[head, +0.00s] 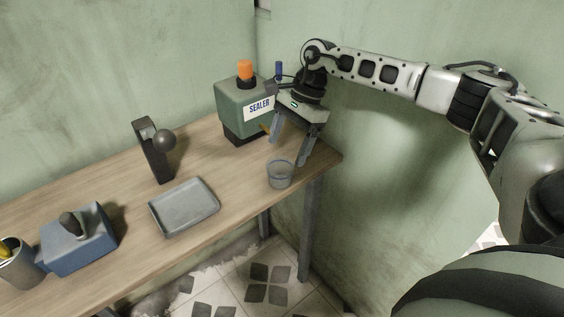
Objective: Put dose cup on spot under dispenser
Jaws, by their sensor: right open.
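I cannot tell whether a finger touches the cup. No thing is labelled as a dispenser. A dark upright stand with a round grey knob (156,152) is at the back middle of the table, and no marked spot shows clearly under it. My left gripper is not in view.
A green box labelled SEALER (241,101) with an orange top stands behind my right gripper. A grey tray (184,207) lies at the front middle. A blue box (82,243) and a grey container (17,266) are at left. Bare wood table (215,160) lies between stand and sealer.

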